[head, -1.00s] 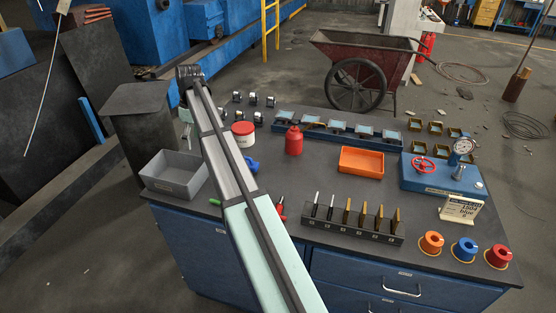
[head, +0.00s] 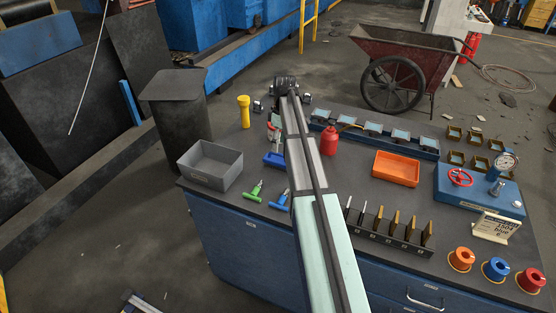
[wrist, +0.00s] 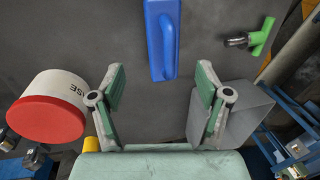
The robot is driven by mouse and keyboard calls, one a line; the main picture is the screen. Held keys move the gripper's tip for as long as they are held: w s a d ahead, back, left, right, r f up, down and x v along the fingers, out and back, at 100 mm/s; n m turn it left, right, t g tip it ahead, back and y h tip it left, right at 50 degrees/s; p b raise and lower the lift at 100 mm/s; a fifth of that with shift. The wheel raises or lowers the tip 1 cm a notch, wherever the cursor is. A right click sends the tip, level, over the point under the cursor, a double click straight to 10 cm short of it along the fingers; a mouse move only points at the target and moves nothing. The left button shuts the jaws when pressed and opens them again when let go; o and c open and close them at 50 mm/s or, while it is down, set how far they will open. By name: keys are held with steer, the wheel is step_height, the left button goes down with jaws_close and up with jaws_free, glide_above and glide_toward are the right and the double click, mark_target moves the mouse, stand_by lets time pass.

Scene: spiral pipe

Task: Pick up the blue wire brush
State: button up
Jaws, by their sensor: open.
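A blue block-shaped thing, which looks like the blue wire brush (head: 274,159), lies on the bench top, left of my arm in the head view. In the wrist view the blue brush (wrist: 161,40) is at top centre, partly cut off by the frame edge; its bristles do not show. My gripper (wrist: 160,82) is open and empty, its two fingers spread apart. The brush lies ahead of the gap between the fingertips, apart from them. In the head view my gripper hangs near the brush and is hard to make out.
A green-handled tool (head: 253,191) and a blue-handled tool (head: 279,200) lie near the brush. A grey bin (head: 210,166), a yellow flashlight (head: 244,111) and a red-lidded can (wrist: 46,106) stand around. A red bottle (head: 329,140) stands right of my arm.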

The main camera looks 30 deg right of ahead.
mark_target(278, 159)
steer(key=shift+s+a+f, duration=0.1)
steer(key=shift+s+f, duration=0.05)
steer(key=shift+f, duration=0.7)
steer(key=shift+s+a+f+p, duration=0.2)
steer(key=shift+f+p, duration=0.25)
steer(key=shift+f, duration=0.4)
steer(key=shift+s+a+f+p, duration=0.15)
steer(key=shift+f+p, duration=0.3)
steer(key=shift+f, duration=0.35)
steer(key=shift+s+a+f+p, duration=0.2)
steer(key=shift+f+p, duration=0.25)
steer(key=shift+f, duration=0.4)
steer(key=c, duration=1.4)
